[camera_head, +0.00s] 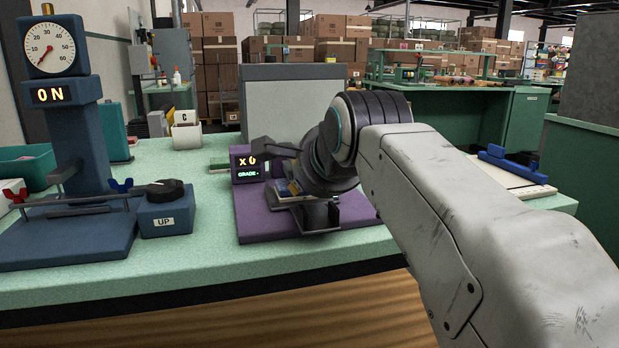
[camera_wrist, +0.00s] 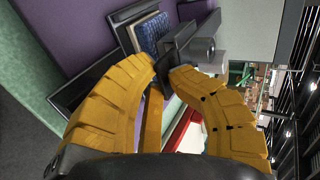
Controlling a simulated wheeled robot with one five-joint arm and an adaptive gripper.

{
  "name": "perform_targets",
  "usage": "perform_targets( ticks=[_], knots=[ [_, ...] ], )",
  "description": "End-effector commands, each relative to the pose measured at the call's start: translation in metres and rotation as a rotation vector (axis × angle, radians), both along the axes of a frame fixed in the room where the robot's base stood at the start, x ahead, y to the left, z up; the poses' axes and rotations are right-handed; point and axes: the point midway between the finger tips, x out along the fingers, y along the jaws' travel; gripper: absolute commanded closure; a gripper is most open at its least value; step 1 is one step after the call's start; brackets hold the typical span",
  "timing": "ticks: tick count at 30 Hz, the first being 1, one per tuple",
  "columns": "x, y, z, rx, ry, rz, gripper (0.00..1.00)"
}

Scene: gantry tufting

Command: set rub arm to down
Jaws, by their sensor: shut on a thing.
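The rub tester has a purple base (camera_head: 252,222) on the green bench, with a small display (camera_head: 247,165) reading "x0 GRADE -". Its dark rub arm (camera_head: 272,147) stands above the base, partly hidden by my wrist. In the wrist view the dark rub arm (camera_wrist: 180,43) shows beyond my fingertips, beside a blue textured patch (camera_wrist: 151,33) in a dark frame. My gripper (camera_wrist: 163,76) has its yellow fingers closed around a dark piece that seems part of the rub arm. In the head view my wrist hides most of this grip.
A blue gauge stand (camera_head: 92,150) reading "ON" and a knob box (camera_head: 166,215) marked "UP" stand to the left. A white block (camera_head: 186,135) marked "C" sits behind. A pale board with a blue bar (camera_head: 510,167) lies to the right. The bench front is clear.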

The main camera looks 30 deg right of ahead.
Motion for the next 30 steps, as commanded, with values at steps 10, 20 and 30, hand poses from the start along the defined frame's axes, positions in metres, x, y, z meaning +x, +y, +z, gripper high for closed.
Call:
perform_targets(
  ticks=[10,20,30],
  knots=[
    [0.001,0.0,-0.002,0.001,0.004,0.0,0.79],
    [0.0,0.0,0.0,0.0,0.001,0.0,0.63],
    [-0.014,0.003,0.011,-0.001,-0.003,0.0,0.63]
  ],
)
